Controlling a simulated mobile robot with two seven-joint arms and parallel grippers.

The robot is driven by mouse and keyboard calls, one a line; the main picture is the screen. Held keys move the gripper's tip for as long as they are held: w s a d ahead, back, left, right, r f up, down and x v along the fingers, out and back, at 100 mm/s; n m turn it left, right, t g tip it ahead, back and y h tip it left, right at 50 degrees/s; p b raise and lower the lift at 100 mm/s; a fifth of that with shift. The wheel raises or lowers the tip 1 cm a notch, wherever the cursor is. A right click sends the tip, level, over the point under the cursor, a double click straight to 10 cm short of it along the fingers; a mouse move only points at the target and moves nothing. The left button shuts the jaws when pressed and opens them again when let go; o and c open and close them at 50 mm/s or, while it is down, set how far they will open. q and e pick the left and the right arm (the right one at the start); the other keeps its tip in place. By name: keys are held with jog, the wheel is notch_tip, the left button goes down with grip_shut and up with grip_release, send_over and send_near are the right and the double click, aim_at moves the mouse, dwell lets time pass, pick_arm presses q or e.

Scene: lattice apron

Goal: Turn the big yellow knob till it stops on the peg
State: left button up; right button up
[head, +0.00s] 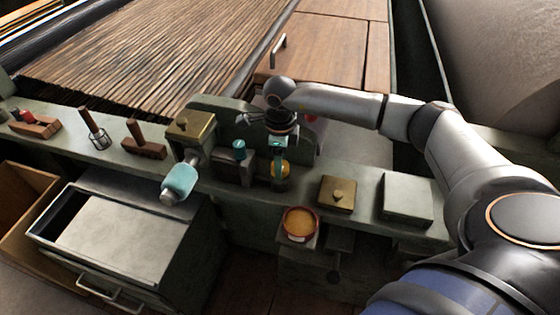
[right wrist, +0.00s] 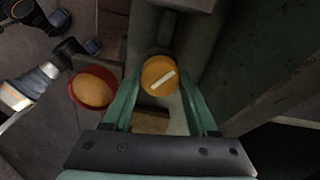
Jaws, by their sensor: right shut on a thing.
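The big yellow knob (right wrist: 158,76) is a round disc with a white bar mark on its face. In the right wrist view it sits between the tips of the green fingers of my right gripper (right wrist: 160,84), which is shut on it. In the head view the knob (head: 284,169) shows only in part under my right gripper (head: 279,165), which reaches down on the front of the machine. I cannot make out the peg in either view. My left gripper is not in view.
A teal knob (head: 239,150) and a teal-gripped handle (head: 180,181) are to the left. Brass-topped box (head: 191,125), brass lid with a small knob (head: 337,194) and grey block (head: 406,197) line the ledge.

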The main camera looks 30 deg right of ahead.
jog(key=shift+m, duration=0.7)
jog(key=o, duration=1.4)
jog(key=shift+r, duration=0.15)
notch_tip(320, 180, up, 12)
jog(key=shift+r+p, duration=0.15)
jog(key=shift+p, duration=0.15)
